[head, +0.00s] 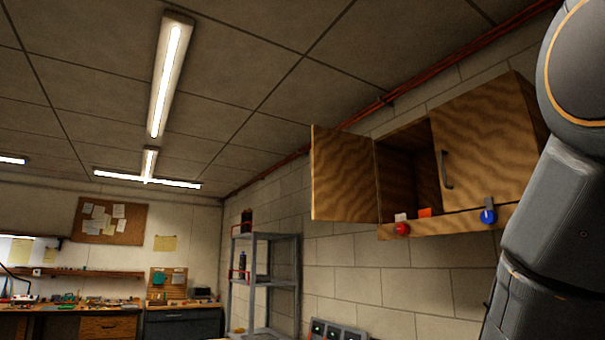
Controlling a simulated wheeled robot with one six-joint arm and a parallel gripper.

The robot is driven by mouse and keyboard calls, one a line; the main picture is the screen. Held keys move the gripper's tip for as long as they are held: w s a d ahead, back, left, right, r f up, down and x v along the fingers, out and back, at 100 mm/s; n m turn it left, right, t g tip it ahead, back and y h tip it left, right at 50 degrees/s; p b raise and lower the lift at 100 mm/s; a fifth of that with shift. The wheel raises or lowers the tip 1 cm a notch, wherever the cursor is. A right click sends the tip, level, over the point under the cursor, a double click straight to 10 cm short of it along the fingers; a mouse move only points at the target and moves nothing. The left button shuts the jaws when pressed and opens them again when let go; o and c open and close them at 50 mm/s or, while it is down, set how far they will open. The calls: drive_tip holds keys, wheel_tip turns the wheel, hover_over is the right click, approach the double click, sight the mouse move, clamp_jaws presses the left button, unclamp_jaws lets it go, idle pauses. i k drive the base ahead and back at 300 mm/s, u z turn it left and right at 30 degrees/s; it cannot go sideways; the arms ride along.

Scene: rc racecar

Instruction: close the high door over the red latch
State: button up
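A wooden wall cabinet hangs high on the right in the head view. Its left door (341,175) stands wide open, swung out to the left. The red latch (402,229) is a round red knob on the cabinet's bottom rail, below the open compartment (408,170). The right door (482,140) is shut and has a dark curved handle (446,169). A blue latch (488,216) sits below the shut door. My arm fills the right edge of the view, and my gripper is out of view.
A white item (400,217) and an orange item (425,212) show at the compartment's front bottom edge. A grey metal shelf (268,283) stands against the wall at left. A workbench (75,310) lies further back. The air in front of the open door looks clear.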

sight(344, 187)
drive_tip(key=u, duration=1.2)
drive_tip(key=i, duration=3.1)
drive_tip(key=z, duration=3.55)
drive_tip(key=k, duration=0.75)
drive_tip(key=u, duration=0.15)
